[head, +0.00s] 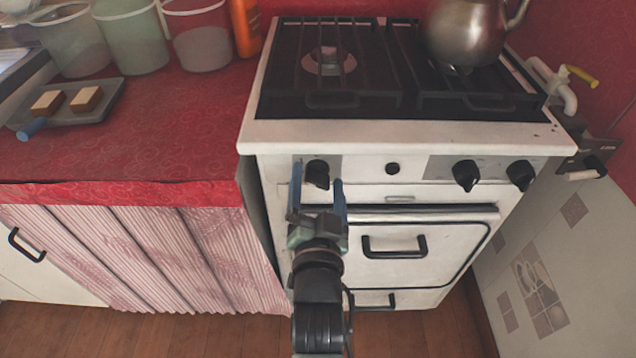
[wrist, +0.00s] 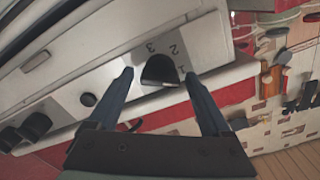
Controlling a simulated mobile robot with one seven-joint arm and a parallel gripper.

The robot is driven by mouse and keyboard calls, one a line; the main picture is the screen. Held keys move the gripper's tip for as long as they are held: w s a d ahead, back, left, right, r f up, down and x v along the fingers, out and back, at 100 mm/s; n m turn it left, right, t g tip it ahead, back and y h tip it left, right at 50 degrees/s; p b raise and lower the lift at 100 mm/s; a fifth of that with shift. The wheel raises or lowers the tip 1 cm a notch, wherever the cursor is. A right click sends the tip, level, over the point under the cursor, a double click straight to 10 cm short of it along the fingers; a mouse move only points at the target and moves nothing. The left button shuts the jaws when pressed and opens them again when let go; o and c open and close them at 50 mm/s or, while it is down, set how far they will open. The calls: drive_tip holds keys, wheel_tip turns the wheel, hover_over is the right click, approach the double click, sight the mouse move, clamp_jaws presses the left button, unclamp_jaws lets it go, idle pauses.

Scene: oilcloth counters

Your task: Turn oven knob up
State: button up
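The white stove (head: 400,136) has a front panel with a black knob (head: 317,174) at its left end. In the wrist view this knob (wrist: 160,71) is a dark half-round shape, with the numerals 1, 2 and 3 printed beside it. My gripper (head: 318,177) is open, its blue fingers on either side of the left knob. In the wrist view the gripper (wrist: 158,76) has a gap between each fingertip and the knob. Two more black knobs (head: 466,176) (head: 520,175) sit at the panel's right end. A small black button (head: 392,169) is between.
The oven door with a black handle (head: 394,247) is below the panel, closed. A metal kettle (head: 465,30) stands on the right burner. A red-covered counter (head: 150,140) to the left bears a tray (head: 75,110) and several tubs. A tap (head: 560,90) is at the right.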

drive_tip(key=c, duration=1.2)
drive_tip(key=shift+n, duration=0.3)
drive_tip(key=n+p, duration=0.2)
drive_tip(key=n, duration=0.4)
drive_tip(key=shift+r, duration=0.1)
drive_tip(key=shift+a+n+p, duration=0.1)
drive_tip(key=shift+n+p, duration=1.2)
drive_tip(key=shift+n, duration=1.3)
drive_tip(key=o, duration=1.4)
drive_tip(key=shift+c, duration=0.2)
